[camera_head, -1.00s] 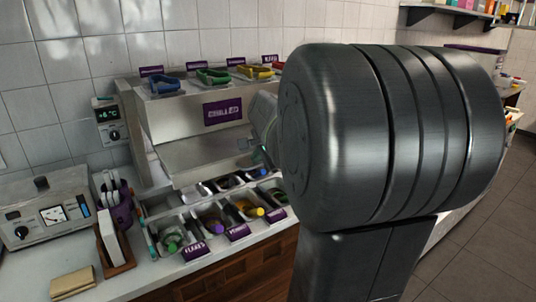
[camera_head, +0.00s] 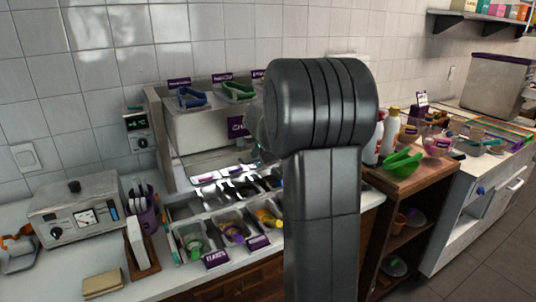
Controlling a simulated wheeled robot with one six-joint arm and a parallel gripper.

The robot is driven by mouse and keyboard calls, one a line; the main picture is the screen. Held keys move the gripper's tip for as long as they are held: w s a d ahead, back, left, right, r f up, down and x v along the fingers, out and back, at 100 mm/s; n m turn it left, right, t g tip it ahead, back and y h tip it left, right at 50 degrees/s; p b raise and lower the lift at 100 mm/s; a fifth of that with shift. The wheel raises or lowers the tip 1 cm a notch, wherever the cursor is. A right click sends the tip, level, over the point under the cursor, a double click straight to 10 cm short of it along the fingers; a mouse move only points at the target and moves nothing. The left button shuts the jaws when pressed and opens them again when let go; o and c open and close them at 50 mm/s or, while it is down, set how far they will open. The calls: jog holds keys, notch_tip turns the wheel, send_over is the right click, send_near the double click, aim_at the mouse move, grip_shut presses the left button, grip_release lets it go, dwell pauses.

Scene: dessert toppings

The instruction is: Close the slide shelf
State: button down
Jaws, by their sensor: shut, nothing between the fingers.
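I cannot tell for sure which part is the slide shelf. The chilled topping unit (camera_head: 205,131) stands on the counter left of centre, with a purple sign on its front. A pale sloping panel under its front sits above rows of topping trays (camera_head: 232,232). My grey arm covers the unit's right side. On the right, a white cabinet (camera_head: 449,254) has a drawer front with a bar handle (camera_head: 515,186); I cannot tell whether it stands out. My gripper is not in view; only thick arm links show.
A grey control box (camera_head: 75,216), a purple utensil cup (camera_head: 147,216) and a wooden holder (camera_head: 141,256) stand on the left counter. A wooden cart (camera_head: 392,185) with green scoops (camera_head: 402,163) and bottles stands right of my arm. Free floor (camera_head: 480,270) shows at lower right.

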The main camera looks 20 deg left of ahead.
jog(key=w+a+p, duration=0.1)
jog(key=w+a, duration=0.1)
jog(key=w+a+p, duration=0.1)
jog(key=w+a, duration=0.1)
jog(key=a, duration=0.1)
jog(key=shift+w+r, duration=0.1)
jog(key=shift+w, duration=0.05)
jog(key=shift+w+a+p, duration=0.1)
jog(key=shift+p, duration=0.2)
jog(key=shift+r, duration=0.1)
jog(key=shift+r, duration=0.1)
